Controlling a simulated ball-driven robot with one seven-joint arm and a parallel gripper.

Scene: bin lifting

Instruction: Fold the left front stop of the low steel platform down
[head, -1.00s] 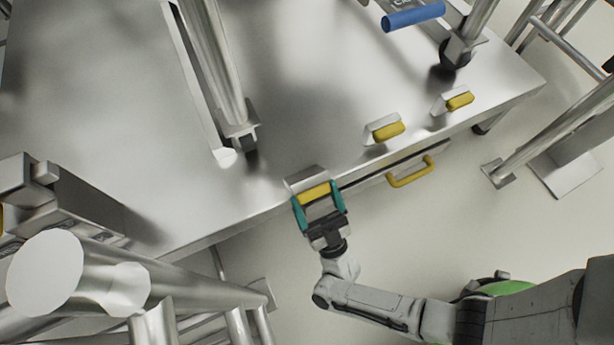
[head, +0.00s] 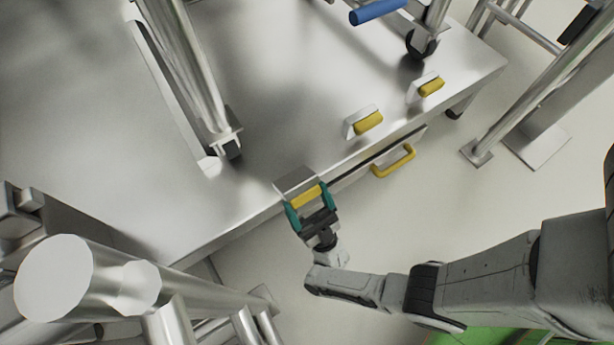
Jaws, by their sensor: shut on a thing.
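The low steel platform (head: 90,130) fills the left and middle of the head view. Its left front stop is a small grey plate (head: 294,182) at the front edge with a yellow grip (head: 304,196) along its near side. My gripper (head: 309,197) reaches it from the front, its teal fingers at the two ends of the yellow grip, shut on it. The plate looks low and slanted; its exact angle is hard to tell. Two similar stops, a middle one (head: 367,123) and a right one (head: 430,86), stand along the same edge with yellow grips.
A yellow drawer-like handle (head: 394,162) sits below the front edge, right of my gripper. A wheeled steel frame with a caster (head: 226,146) stands on the platform, with a blue handle (head: 377,12) at the top. Steel tubes (head: 100,280) crowd the lower left. Floor in front is clear.

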